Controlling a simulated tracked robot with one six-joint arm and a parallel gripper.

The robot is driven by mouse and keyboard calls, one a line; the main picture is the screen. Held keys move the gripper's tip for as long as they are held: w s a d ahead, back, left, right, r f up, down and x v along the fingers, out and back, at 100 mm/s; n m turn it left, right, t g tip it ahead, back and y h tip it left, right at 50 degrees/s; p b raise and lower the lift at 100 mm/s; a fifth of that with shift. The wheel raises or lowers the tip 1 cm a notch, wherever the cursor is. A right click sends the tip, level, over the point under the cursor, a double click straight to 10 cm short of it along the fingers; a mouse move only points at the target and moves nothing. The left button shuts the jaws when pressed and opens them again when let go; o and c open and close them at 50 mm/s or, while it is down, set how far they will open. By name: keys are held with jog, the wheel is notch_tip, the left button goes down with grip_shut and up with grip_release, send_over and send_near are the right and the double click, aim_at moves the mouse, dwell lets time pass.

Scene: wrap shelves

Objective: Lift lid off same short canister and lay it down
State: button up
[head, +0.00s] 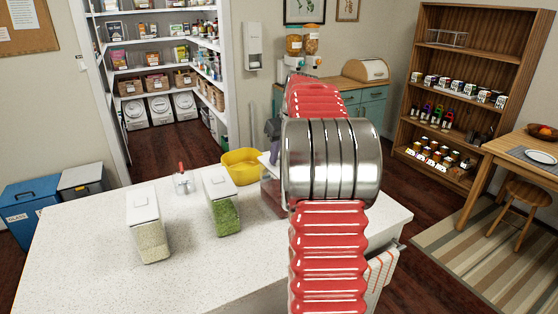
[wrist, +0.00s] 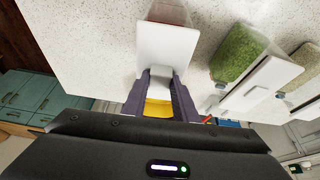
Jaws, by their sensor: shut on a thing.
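The short canister (head: 271,195) with reddish contents stands on the counter, mostly hidden behind my arm in the head view. In the wrist view its body (wrist: 168,12) shows at the top edge. Its white lid (wrist: 165,45) fills the middle of the wrist view. My gripper (wrist: 161,76) is shut on the lid's raised grip, one dark purple finger on each side. One finger also shows beside my arm in the head view. I cannot tell whether the lid still sits fully on the canister.
Canisters of green (head: 222,213) and pale grains (head: 150,238) stand lidded to the left on the counter (head: 90,270). A yellow tub (head: 241,166) and a small clear holder with a red-topped item (head: 183,181) are near the back edge. The front left counter is clear.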

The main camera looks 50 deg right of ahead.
notch_tip(320, 180, up, 9)
dwell(0.4)
jog(key=shift+r, duration=0.15)
dwell(0.5)
notch_tip(320, 180, up, 3)
jog(key=shift+r, duration=0.15)
dwell(0.6)
jog(key=shift+s, duration=0.1)
dwell(0.4)
